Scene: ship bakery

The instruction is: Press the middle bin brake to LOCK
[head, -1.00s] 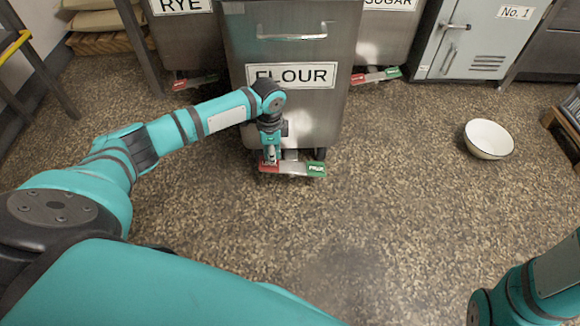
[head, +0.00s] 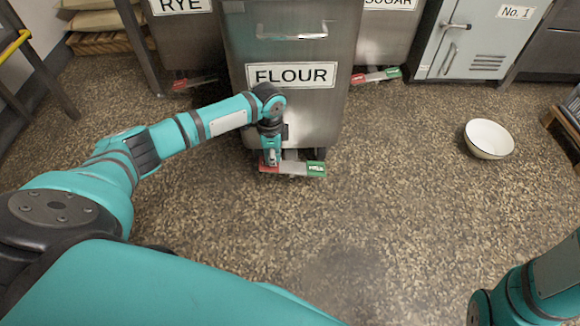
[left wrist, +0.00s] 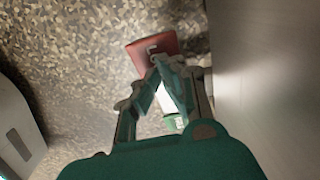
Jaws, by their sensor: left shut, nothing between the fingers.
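The middle bin (head: 335,105), marked FLOUR, is a grey metal bin on dark casters. Its brake pedal (head: 292,169) sticks out at the bottom front, with a red end (head: 265,168) on the left and a green end (head: 316,168) on the right. My left gripper (head: 272,162) points down at the red end, its fingers shut and empty. In the left wrist view the fingertips (left wrist: 158,62) overlap the edge of the red end (left wrist: 150,46); I cannot tell whether they touch it. The green end (left wrist: 173,123) shows behind the fingers. My right gripper is out of view.
The RYE bin (head: 190,40) and SUGAR bin (head: 385,35) stand behind on either side, with similar pedals (head: 193,82) (head: 376,76). A white bowl (head: 489,138) sits on the speckled floor at right. The floor before the bin is clear.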

